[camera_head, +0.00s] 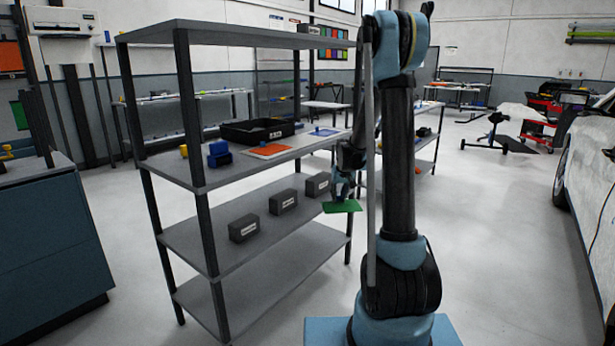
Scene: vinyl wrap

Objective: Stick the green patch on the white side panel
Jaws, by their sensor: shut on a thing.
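The green patch (342,207) is a small flat green sheet. It hangs roughly level in the air just off the right front side of the grey shelf rack. My gripper (342,193) is right above the patch and is shut on it; the fingertips are small and partly hidden. My arm's upright links stand just right of it. The white side panel (582,180) belongs to a white car at the right edge, cut off by the frame. The patch is well apart from it.
The grey shelf rack (190,187) stands close left of my gripper. It holds an orange sheet (270,149), a black tray (258,132), blue bins (219,153) and dark boxes (283,202). A blue-grey cabinet (50,250) is far left. The floor (505,240) between my arm and the car is clear.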

